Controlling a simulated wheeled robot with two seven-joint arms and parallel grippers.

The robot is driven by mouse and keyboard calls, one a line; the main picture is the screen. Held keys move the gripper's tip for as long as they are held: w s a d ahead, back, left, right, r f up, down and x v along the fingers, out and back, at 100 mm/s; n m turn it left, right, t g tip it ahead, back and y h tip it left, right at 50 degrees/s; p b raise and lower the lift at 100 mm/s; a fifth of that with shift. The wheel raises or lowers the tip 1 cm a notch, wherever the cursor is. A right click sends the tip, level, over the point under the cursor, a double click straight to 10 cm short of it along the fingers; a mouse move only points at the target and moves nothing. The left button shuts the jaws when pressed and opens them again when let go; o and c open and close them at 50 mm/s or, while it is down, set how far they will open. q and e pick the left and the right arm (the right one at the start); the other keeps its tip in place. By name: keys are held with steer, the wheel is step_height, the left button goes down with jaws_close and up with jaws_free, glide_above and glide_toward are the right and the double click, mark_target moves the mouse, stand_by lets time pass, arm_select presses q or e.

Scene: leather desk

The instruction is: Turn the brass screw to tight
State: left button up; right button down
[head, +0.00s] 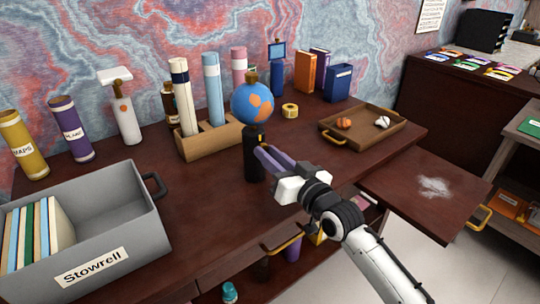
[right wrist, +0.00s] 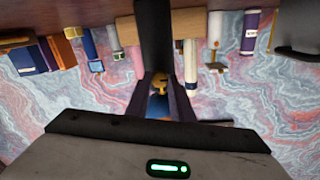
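A blue and orange globe (head: 253,103) stands on a black post (head: 252,158) near the middle of the desk. The brass screw (right wrist: 160,80) sits on the side of the post, and in the head view only a bit of it (head: 262,139) shows beside my fingertips. My right gripper (head: 261,149) reaches the post from the lower right, with its purple fingers close together. In the right wrist view its fingertips (right wrist: 161,84) lie on both sides of the brass screw, closed snugly around it. My left gripper is out of view.
A wooden holder (head: 212,140) with tubes stands behind left of the post. A grey Stowrell bin (head: 135,235) fills the left front. A wooden tray (head: 388,133) and a yellow tape roll (head: 290,110) lie to the right. The desk between bin and post is clear.

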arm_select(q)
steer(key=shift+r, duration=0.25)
arm_select(e)
steer(key=shift+m, duration=0.4)
arm_select(q)
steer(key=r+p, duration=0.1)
steer(key=p, duration=0.1)
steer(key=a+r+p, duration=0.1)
steer(key=p, duration=0.1)
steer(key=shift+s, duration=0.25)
arm_select(e)
steer(key=m, duration=1.6)
steer(key=shift+r+m, duration=0.1)
steer(key=shift+m, duration=0.3)
steer(key=c, duration=1.5)
jaws_free()
steer(key=shift+c, duration=0.2)
